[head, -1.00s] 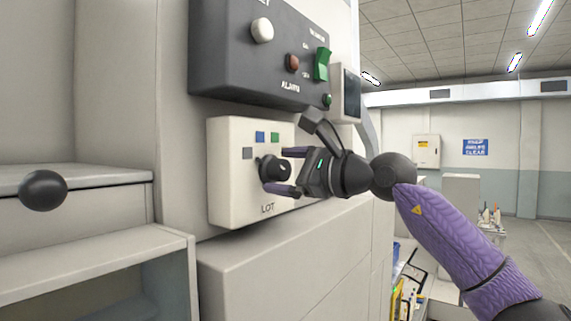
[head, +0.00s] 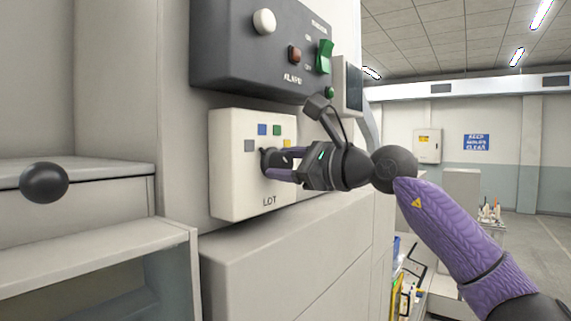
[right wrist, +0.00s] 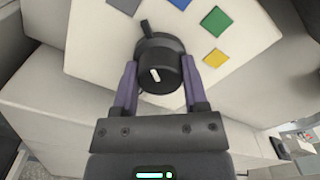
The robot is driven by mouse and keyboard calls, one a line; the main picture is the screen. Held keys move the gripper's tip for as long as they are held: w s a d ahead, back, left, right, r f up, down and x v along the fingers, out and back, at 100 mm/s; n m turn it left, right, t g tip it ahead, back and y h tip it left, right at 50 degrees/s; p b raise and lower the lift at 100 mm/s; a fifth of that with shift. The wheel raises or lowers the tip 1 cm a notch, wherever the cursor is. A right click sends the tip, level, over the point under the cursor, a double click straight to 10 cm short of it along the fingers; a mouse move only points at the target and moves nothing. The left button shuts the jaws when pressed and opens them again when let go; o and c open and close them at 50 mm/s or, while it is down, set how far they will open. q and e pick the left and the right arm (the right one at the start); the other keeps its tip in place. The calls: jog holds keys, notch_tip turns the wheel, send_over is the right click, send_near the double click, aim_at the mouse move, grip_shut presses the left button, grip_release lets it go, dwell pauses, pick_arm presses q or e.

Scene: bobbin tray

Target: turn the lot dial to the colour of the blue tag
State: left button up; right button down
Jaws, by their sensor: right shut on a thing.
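The lot dial (head: 267,160) is a black round knob on a white panel (head: 228,190) marked LOT. Above it are four colour tags: grey (right wrist: 125,4), blue (right wrist: 180,3), green (right wrist: 216,21) and yellow (right wrist: 215,58). The blue tag also shows in the head view (head: 262,130). My right gripper (head: 278,164) is shut on the dial, one purple finger on each side, as the right wrist view (right wrist: 157,84) shows. The dial's black pointer (right wrist: 146,27) points up and left there, nearer the grey tag than the blue. My left gripper is out of view.
A dark control box (head: 240,65) with a white button, a red button and a green switch is mounted just above the panel. A pale ledge (head: 290,240) juts out below. A black ball knob (head: 43,183) is at the left.

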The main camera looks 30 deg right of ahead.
jog(key=m, duration=0.6)
dwell(0.6)
jog(key=shift+c, duration=0.6)
grip_release()
jog(key=shift+s, duration=0.1)
jog(key=shift+s+d, duration=0.15)
jog(key=shift+s, duration=0.05)
jog(key=b+v, duration=0.4)
jog(key=v, duration=0.5)
jog(key=shift+s, duration=0.2)
